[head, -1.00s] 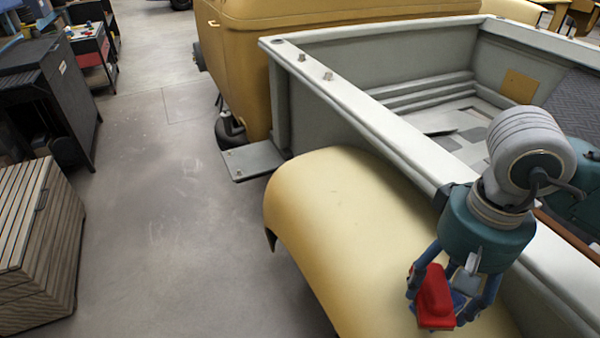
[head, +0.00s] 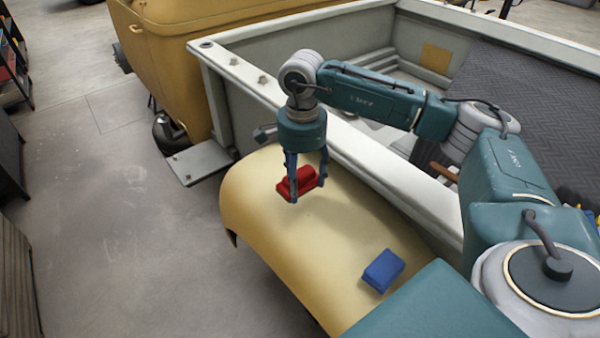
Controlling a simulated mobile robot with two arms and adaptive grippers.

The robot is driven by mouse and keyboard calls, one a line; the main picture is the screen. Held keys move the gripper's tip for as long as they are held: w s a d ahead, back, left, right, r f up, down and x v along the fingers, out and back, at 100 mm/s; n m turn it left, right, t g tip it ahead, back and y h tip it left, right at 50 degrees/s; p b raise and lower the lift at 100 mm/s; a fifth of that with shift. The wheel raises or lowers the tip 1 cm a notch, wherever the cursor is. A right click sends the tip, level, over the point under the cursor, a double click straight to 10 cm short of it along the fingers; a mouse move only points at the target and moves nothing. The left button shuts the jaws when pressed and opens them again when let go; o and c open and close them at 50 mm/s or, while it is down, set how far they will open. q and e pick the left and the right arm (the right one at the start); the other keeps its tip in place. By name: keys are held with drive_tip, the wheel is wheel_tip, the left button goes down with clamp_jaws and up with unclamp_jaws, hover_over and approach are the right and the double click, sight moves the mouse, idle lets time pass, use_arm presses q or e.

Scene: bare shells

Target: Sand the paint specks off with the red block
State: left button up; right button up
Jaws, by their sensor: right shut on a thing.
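The red block (head: 285,188) is between the fingers of my right gripper (head: 308,188), which is shut on it. The gripper points down over the upper part of the yellow fender (head: 345,220). The block is at or just above the fender's surface; I cannot tell if it touches. A blue block (head: 383,271) lies on the fender, nearer to me and to the right. I cannot make out any paint specks on the fender; the gripper and block cover part of it. My left gripper is not in view.
The grey truck bed wall (head: 235,75) runs along the fender's right side, with my right arm reaching across it. A grey step plate (head: 200,163) juts out beyond the fender, beside the yellow cab (head: 170,60). The concrete floor (head: 110,210) to the left is clear.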

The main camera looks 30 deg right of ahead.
sight(301, 211)
drive_tip(key=shift+a+f+b, duration=0.2)
drive_tip(key=shift+f+b, duration=0.35)
drive_tip(key=shift+f, duration=0.55)
wheel_tip(301, 211, down, 3)
drive_tip(key=shift+d+r+b, duration=0.1)
drive_tip(key=shift+r+b, duration=0.1)
drive_tip(key=shift+b, duration=0.5)
drive_tip(key=shift+f, duration=0.5)
use_arm(q)
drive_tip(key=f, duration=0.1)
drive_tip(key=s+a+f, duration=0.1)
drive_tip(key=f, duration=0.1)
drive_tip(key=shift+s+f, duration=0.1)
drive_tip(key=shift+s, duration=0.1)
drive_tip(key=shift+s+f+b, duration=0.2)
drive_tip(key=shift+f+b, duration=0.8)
drive_tip(key=shift+b, duration=0.15)
use_arm(e)
drive_tip(key=shift+f, duration=1.15)
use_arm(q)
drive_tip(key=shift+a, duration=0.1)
